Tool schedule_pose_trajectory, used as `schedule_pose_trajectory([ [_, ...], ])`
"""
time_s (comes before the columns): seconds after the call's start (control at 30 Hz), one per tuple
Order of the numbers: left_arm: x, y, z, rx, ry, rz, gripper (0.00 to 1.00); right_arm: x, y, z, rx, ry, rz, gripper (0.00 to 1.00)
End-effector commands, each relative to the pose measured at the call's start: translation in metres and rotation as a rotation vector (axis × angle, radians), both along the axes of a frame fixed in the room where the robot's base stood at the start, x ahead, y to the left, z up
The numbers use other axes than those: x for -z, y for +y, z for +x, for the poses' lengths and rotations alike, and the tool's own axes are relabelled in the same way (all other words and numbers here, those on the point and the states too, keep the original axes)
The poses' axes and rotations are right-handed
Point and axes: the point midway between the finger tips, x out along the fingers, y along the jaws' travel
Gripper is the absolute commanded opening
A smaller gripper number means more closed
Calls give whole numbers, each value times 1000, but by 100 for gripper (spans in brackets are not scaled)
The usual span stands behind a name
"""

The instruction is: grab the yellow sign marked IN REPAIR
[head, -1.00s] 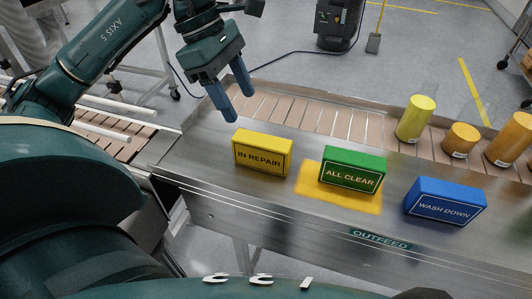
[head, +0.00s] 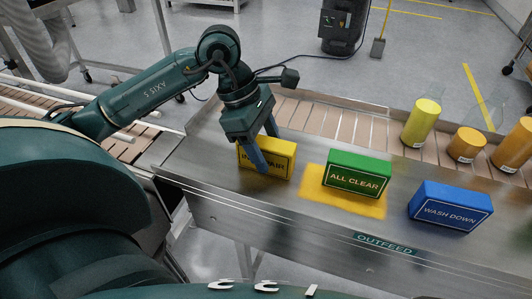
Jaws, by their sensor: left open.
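The yellow sign marked IN REPAIR (head: 281,162) stands on the metal outfeed table, left of the other signs. My left gripper (head: 267,152) is open and comes down over the sign from above. One blue finger crosses in front of the sign's face and hides part of its lettering. The other finger shows at the sign's top edge, toward the back. I cannot tell whether either finger touches the sign. My right gripper is not in view.
A green ALL CLEAR sign (head: 357,174) stands to the right on a yellow patch (head: 316,192). A blue WASH DOWN sign (head: 450,206) stands further right. Yellow and orange cylinders (head: 421,123) stand behind on the slatted conveyor (head: 325,119). The table's front left is clear.

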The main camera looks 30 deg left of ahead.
Motion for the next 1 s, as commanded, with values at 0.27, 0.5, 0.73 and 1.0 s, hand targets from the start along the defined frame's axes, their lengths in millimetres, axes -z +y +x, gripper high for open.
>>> schedule_pose_trajectory([
  [0.27, 0, 0, 0, 0, -1, 0, 58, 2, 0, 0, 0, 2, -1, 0],
  [0.5, 3, 1, 0, 0, -1, 1, 58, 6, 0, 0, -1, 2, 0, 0],
  [0.73, 4, 1, 0, -1, -2, 1, 58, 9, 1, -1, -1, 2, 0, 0],
  [1.0, 4, 1, 0, 0, -1, 0, 58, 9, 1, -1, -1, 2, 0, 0],
])
